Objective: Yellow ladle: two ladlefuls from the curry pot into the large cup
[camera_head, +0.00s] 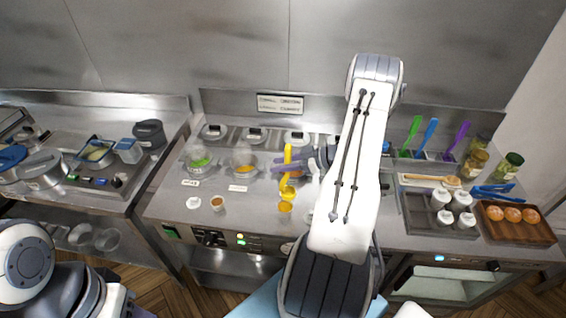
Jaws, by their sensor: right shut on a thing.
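My right gripper (287,168) is shut on the upright handle of the yellow ladle (288,153). The ladle's bowl (288,191) hangs low, just above or in front of a small cup with yellow-orange contents (285,207); I cannot tell whether they touch. A glass pot with orange-yellow contents (243,160) stands left of the gripper, and a pot with green contents (199,160) is further left. Another pot is partly hidden behind my right gripper and arm. Which pot holds the curry is not clear. My left arm shows at the lower left; its fingertips are out of sight.
A small brown-filled cup (217,204) and a white lidded item (193,203) stand at the counter's front left. Lidded containers (255,135) line the back. Green, blue and purple utensils (428,135) stand at right, behind a bottle tray (412,222) and a wooden tray (518,232).

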